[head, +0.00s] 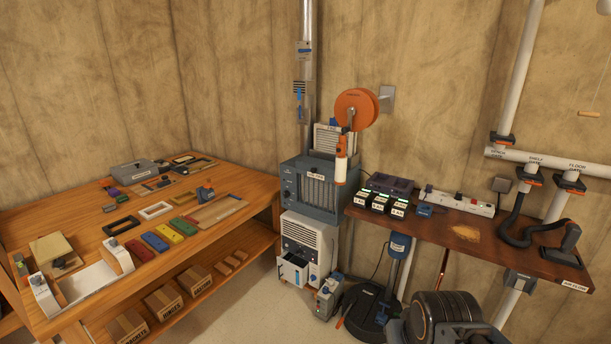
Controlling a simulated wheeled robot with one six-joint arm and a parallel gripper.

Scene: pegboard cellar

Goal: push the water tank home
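A white dehumidifier-like unit (310,236) with a slatted front stands on the floor between the wooden bench and the dark shelf. At its lower front, a pale tank with a blue opening (291,272) appears to stick out a little from the unit's face. I take this as the water tank; how far out it sits is hard to tell. A dark, rounded part of my arm (445,312) shows at the bottom right. My gripper's fingers do not show.
A small grey box (327,297) stands on the floor close right of the tank, beside a black robot vacuum (368,310). The wooden bench (245,215) is on the left. The dark shelf (480,243) overhangs the right. Some pale floor is clear in front.

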